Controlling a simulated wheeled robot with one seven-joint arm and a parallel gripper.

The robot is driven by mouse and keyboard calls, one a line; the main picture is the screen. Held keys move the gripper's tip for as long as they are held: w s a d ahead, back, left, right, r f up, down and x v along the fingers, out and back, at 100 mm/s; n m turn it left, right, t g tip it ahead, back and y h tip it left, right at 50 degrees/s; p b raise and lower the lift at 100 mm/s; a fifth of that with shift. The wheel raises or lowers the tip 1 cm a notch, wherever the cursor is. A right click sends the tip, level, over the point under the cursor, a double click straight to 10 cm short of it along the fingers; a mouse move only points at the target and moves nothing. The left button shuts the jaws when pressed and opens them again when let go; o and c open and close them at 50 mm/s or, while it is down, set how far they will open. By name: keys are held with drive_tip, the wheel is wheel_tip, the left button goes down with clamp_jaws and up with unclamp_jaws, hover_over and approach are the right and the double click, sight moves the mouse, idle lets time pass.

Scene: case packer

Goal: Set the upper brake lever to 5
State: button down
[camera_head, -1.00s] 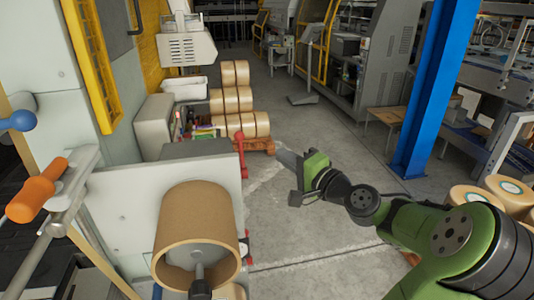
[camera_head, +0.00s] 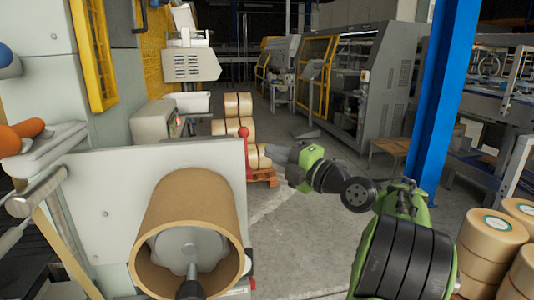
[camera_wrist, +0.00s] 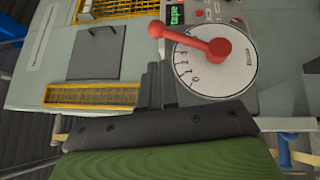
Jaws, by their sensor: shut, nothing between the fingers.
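The red brake lever (camera_wrist: 190,39) shows large in the wrist view, with a round knob at its left end. It turns on a hub over a pale round dial (camera_wrist: 228,75) and points left and slightly up. Small marks run along the dial's lower left edge, too small to read surely. In the head view a red lever (camera_head: 244,146) stands at the edge of the grey panel. My gripper (camera_head: 276,152) is shut and empty, just right of that lever. In the wrist view its dark fingers (camera_wrist: 155,82) are beside the dial's left edge, apart from the knob.
A cardboard roll core (camera_head: 188,215) sticks out from the grey panel (camera_head: 110,200). Tape rolls on a pallet (camera_head: 262,176) stand behind the lever. A blue post (camera_head: 440,100) and more rolls (camera_head: 492,240) are to the right. The floor (camera_head: 300,225) between is clear.

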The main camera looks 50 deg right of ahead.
sight(247, 136)
drive_tip(key=w+p, duration=0.2)
drive_tip(key=w, duration=0.6)
drive_tip(key=shift+r, duration=0.45)
drive_tip(key=shift+a+r, duration=0.1)
drive_tip(key=shift+w+d+r+m+g+p, duration=0.2)
drive_tip(key=shift+w+m+g+p, duration=0.2)
drive_tip(key=shift+p, duration=0.2)
drive_tip(key=shift+w+d+r+m+g+p, duration=0.15)
drive_tip(key=shift+w+m+g+p, duration=0.1)
drive_tip(key=shift+g+p, duration=0.3)
drive_tip(key=shift+w+d+f+m+g+p, duration=0.3)
drive_tip(key=shift+w+d+m+g+p, duration=0.25)
drive_tip(key=shift+p, duration=0.55)
drive_tip(key=shift+w+f+g, duration=0.15)
drive_tip(key=shift+f+g, duration=0.25)
